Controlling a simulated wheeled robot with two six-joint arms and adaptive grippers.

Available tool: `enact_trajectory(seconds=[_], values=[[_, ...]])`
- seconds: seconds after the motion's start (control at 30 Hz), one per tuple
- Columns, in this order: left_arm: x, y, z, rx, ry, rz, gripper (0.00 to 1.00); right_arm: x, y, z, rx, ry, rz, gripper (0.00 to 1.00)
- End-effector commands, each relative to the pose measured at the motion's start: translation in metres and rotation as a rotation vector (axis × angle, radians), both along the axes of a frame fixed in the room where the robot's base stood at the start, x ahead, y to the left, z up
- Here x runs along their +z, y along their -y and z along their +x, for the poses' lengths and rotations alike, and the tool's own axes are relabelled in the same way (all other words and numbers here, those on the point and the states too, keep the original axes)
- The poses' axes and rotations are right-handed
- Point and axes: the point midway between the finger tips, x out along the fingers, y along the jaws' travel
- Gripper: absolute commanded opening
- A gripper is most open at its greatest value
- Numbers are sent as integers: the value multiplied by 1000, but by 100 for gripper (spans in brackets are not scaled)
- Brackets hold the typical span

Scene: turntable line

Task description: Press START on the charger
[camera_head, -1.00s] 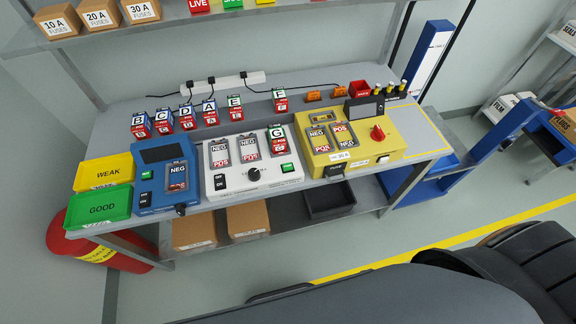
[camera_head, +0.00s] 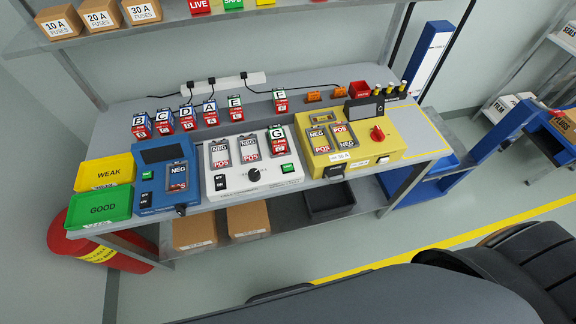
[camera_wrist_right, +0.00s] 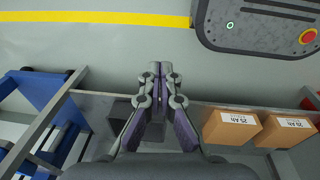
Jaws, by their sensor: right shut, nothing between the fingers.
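My right gripper (camera_wrist_right: 155,72) is shut and empty in the right wrist view, away from the devices. My left gripper is not in view.
Several batteries (camera_head: 187,124) stand behind the devices, below a power strip (camera_head: 225,85). A yellow WEAK tray (camera_head: 124,183) and green GOOD tray (camera_head: 75,222) lie at the left. Cartons (camera_wrist_right: 232,130) and a dark bin (camera_head: 328,206) sit on the lower shelf.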

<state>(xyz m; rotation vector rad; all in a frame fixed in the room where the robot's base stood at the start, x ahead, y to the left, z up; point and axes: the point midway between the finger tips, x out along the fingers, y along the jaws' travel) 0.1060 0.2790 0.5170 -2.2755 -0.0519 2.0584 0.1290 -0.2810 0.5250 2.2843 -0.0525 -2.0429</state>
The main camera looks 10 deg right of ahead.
Motion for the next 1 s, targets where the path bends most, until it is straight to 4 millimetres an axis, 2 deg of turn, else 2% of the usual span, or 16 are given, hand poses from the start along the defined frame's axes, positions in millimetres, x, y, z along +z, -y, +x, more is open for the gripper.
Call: enact_trajectory(seconds=[0.2, 0.27, 0.4, 0.47, 0.6, 0.83, 0.93, 1.0], values=[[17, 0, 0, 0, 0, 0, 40, 63, -3, 80, 11, 46, -4, 0], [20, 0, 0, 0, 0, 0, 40, 86, -5, 100, 14, 58, -5, 0], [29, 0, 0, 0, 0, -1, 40, 142, -9, 140, 21, 83, -6, 0], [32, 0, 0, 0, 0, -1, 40, 168, -11, 154, 24, 94, -6, 0], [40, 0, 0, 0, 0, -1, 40, 232, -17, 180, 31, 119, -8, 0], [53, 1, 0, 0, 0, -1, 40, 344, -31, 207, 84, 167, 1, 0], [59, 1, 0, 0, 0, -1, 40, 391, -43, 220, 175, 197, 17, 0], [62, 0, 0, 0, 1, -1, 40, 420, -57, 236, 309, 233, 35, 0]])
